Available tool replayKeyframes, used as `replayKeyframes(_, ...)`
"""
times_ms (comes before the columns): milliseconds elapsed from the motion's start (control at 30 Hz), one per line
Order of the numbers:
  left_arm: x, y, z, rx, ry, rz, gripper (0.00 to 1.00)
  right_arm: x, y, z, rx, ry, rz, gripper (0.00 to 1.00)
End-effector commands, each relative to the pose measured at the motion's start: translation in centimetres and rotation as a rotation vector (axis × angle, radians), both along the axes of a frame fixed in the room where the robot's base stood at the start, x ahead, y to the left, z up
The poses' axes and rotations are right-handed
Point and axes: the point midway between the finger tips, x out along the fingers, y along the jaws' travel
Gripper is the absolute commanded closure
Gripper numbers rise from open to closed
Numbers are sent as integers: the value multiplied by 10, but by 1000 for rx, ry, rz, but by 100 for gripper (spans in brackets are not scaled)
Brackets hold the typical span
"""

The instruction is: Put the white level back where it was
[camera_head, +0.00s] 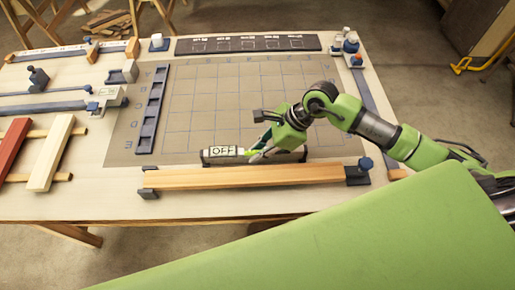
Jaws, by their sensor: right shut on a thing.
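The white level (223,152), a short bar with an "OFF" label and a dark lower edge, is just behind the long wooden lath (245,177) at the front of the table. My right gripper (257,150) reaches in from the right and is shut on the level near its right end. The fingers hide part of that end. A dark strip or holder (292,157) shows right of the fingers, behind the lath. I cannot tell whether the level touches it or the mat. My left gripper is not in view.
The lath lies between dark end blocks, with a blue knob (366,163) at the right. A gridded mat (205,110) is mostly clear. A dark slotted rack (152,110) stands at its left. Red (12,150) and cream (50,152) boards lie at the left.

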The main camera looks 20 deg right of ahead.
Motion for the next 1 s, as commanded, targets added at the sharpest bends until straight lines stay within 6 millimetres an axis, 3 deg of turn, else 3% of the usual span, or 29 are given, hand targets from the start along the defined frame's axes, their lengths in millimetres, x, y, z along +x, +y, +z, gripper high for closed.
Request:
replayKeyframes(300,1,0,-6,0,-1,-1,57,1,0,-4,1,-3,0,100)
replayKeyframes(333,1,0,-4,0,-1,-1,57,0,0,-3,0,-1,-1,78)
replayKeyframes(367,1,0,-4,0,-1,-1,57,0,0,-3,0,-1,-1,70)
replayKeyframes(400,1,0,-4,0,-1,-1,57,0,0,-2,0,-1,-1,69)
replayKeyframes(833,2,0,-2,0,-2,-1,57,0,-2,3,-1,-1,-1,69)
replayKeyframes(1000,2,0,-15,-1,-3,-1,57,-3,-20,26,-5,-6,-1,69)
